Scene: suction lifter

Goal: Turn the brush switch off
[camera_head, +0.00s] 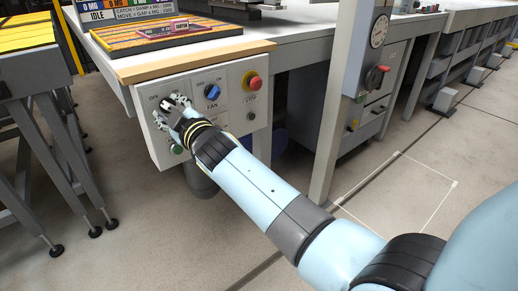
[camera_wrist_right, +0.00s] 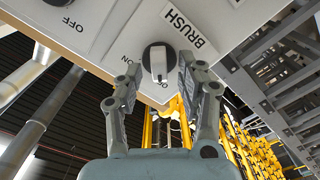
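The brush switch (camera_wrist_right: 158,62) is a dark round knob with a white grip bar, under the BRUSH label (camera_wrist_right: 188,28) in the right wrist view. My right gripper (camera_head: 172,112) is at the left part of the control panel (camera_head: 233,116) in the head view and hides the switch there. In the right wrist view its fingers (camera_wrist_right: 158,68) are apart, one on each side of the knob. Whether they touch it I cannot tell. My left gripper is not in view.
The blue fan knob (camera_head: 212,92) and red stop button (camera_head: 255,83) are right of my gripper. A green button (camera_head: 177,149) sits below it. Open floor (camera_head: 430,150) lies beyond.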

